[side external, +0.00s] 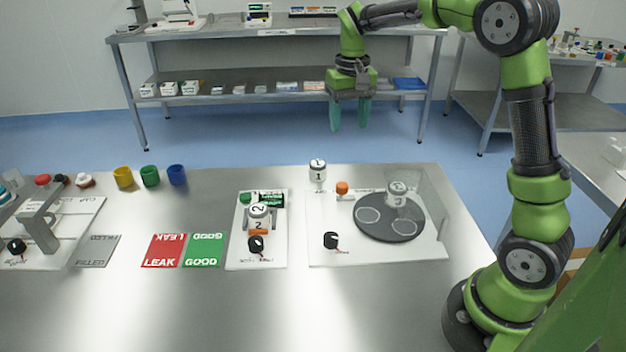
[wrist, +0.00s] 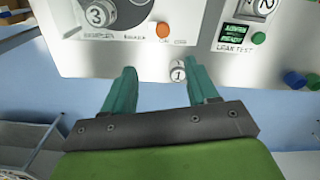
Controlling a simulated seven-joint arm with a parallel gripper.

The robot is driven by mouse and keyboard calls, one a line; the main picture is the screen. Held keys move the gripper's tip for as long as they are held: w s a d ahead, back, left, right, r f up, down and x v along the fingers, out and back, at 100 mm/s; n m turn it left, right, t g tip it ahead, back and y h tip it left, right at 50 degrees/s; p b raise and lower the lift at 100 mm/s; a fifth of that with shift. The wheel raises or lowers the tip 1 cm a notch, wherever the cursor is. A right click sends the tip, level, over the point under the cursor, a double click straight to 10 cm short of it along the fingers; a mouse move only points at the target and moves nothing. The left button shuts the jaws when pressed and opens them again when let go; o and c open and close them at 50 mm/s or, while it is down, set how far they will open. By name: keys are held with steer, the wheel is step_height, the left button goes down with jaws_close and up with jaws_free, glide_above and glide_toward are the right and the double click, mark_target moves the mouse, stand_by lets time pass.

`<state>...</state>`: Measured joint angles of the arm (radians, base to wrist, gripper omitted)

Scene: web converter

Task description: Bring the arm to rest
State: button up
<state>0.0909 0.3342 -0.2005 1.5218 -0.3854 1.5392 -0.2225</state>
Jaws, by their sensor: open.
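My gripper (side external: 350,112) hangs fingers-down in the air beyond the far edge of the steel table (side external: 290,320). It is open and empty; its two teal fingers (wrist: 162,92) stand apart in the wrist view. The white bottle marked 1 (side external: 317,173) stands near the table's far edge, apart from the gripper; it also shows in the wrist view (wrist: 177,72). The bottle marked 2 (side external: 258,213) sits on the leak test station. The bottle marked 3 (side external: 397,192) stands on the dark round turntable (side external: 390,230), behind a clear guard.
Red LEAK (side external: 163,250) and green GOOD (side external: 204,250) areas and a grey FILLED card (side external: 97,251) lie on the table. Yellow (side external: 123,177), green (side external: 150,176) and blue (side external: 177,175) cups stand at the far left. A capping station (side external: 40,225) is at left. A shelf bench (side external: 280,28) stands behind.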

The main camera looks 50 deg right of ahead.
steer(key=s+a+r+n+t+y, duration=0.1)
steer(key=s+a+t, duration=0.2)
steer(key=s+a, duration=0.4)
steer(key=s+a+r+n+t+y, duration=0.1)
steer(key=s+a+r+t, duration=0.1)
steer(key=s+a+t, duration=0.2)
steer(key=s+a, duration=0.3)
steer(key=s, duration=0.4)
steer(key=shift+s+r, duration=0.2)
stand_by(1.1)
